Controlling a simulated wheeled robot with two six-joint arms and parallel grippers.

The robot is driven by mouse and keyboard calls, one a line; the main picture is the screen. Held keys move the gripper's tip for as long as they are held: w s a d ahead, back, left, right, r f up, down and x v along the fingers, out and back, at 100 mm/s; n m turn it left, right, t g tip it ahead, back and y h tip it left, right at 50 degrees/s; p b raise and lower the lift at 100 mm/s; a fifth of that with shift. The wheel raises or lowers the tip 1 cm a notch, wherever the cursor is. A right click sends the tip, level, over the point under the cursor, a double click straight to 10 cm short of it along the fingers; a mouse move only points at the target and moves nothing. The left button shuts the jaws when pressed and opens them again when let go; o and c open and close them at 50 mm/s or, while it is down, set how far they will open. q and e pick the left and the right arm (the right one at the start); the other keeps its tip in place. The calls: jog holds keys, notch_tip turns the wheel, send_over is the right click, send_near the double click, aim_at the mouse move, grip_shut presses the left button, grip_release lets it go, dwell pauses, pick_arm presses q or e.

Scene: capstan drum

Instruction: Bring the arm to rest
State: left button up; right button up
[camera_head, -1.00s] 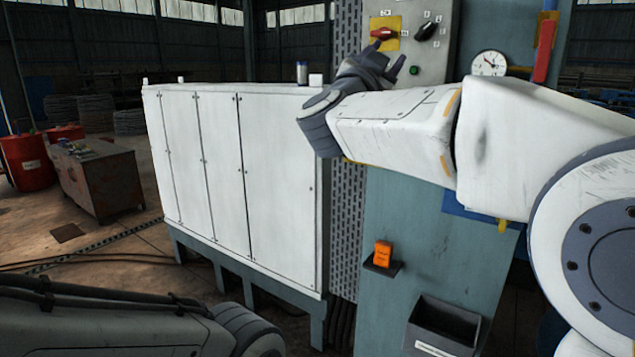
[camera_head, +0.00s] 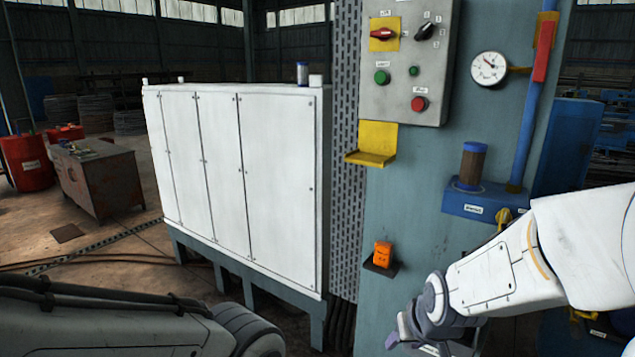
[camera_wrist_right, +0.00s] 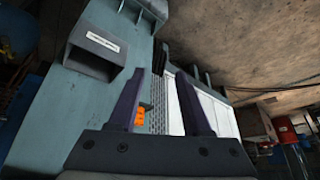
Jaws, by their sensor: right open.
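My right arm (camera_head: 500,278) comes in from the right and hangs low in front of the blue-grey column (camera_head: 420,215). Its gripper (camera_head: 392,340) is near the bottom of the head view, below the orange item on the column, and partly cut off by the frame edge. In the right wrist view the two dark fingers (camera_wrist_right: 160,72) stand apart with nothing between them. My left arm (camera_head: 90,325) crosses the lower left corner; its gripper is out of frame.
The grey control panel (camera_head: 443,75) has a red switch on yellow, a black selector and buttons. A yellow bracket (camera_head: 375,143), orange item (camera_head: 383,252), pressure gauge (camera_head: 489,68) and blue holder (camera_head: 478,200) sit on the column. White cabinets (camera_head: 280,180) stand left. A dark bin (camera_wrist_right: 95,45) shows in the wrist view.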

jog(key=s+d+f+g, duration=0.2)
jog(key=s+f+g, duration=0.15)
jog(key=s, duration=0.35)
jog(key=s+a+f+n+g+b, duration=0.2)
jog(key=s+a+f+n+b, duration=0.2)
jog(key=s+a, duration=0.9)
jog(key=s+n+b, duration=0.1)
jog(key=n+b, duration=0.2)
jog(key=b, duration=0.2)
jog(key=shift+s+a+b, duration=0.15)
jog(key=shift+a+b, duration=0.05)
jog(key=shift+b, duration=0.2)
jog(key=shift+f, duration=0.1)
